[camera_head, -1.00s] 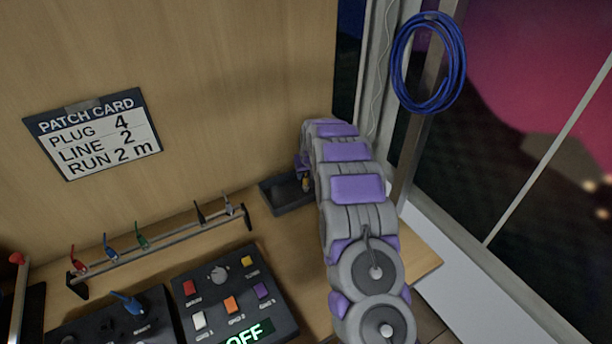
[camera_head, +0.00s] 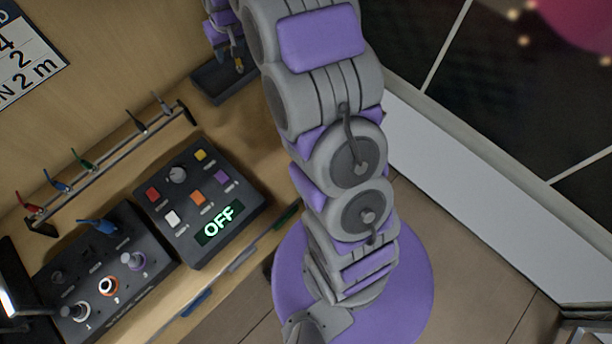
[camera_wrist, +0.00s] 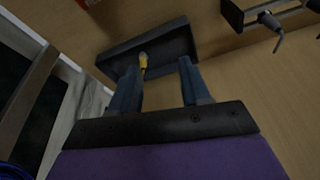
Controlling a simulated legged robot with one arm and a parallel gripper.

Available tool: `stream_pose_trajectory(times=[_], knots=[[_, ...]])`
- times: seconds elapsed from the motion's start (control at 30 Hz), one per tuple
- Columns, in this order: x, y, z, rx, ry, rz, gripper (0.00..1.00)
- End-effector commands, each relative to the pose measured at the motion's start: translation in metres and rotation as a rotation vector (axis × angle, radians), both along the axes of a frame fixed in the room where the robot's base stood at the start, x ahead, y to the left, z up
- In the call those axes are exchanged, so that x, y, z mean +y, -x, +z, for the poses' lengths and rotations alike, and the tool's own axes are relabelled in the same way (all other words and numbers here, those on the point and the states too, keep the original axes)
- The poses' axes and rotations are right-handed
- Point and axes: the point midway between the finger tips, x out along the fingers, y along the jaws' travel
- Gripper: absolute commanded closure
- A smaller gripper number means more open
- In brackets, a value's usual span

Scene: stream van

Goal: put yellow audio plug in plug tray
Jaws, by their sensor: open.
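The dark plug tray (camera_head: 210,86) sits on the wooden desk against the back panel. It also shows in the wrist view (camera_wrist: 113,66). My gripper (camera_head: 226,58) is over the tray, with its two fingers apart in the wrist view (camera_wrist: 158,70). The yellow audio plug (camera_wrist: 143,61) shows against the tray, beside the tip of the left finger. A small yellow spot of it shows in the head view (camera_head: 240,65). I cannot tell whether the plug touches the finger or rests on the tray floor. My arm hides part of the tray's right side in the head view.
A plug rack (camera_head: 113,165) with several coloured plugs stands left of the tray. A button box (camera_head: 200,203) reading OFF and a knob panel (camera_head: 104,270) stand in front of it. A patch card (camera_head: 25,62) hangs on the panel. Bare desk lies between tray and button box.

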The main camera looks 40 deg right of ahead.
Motion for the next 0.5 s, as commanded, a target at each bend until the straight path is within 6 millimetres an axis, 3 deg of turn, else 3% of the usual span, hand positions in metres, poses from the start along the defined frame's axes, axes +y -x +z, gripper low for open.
stream_pose_trajectory(times=[0.2,0.5], knots=[[0.028,0.085,0.041,0.085,-0.008,0.024,0.53],[0.053,0.214,0.074,0.213,-0.003,0.042,0.53]])
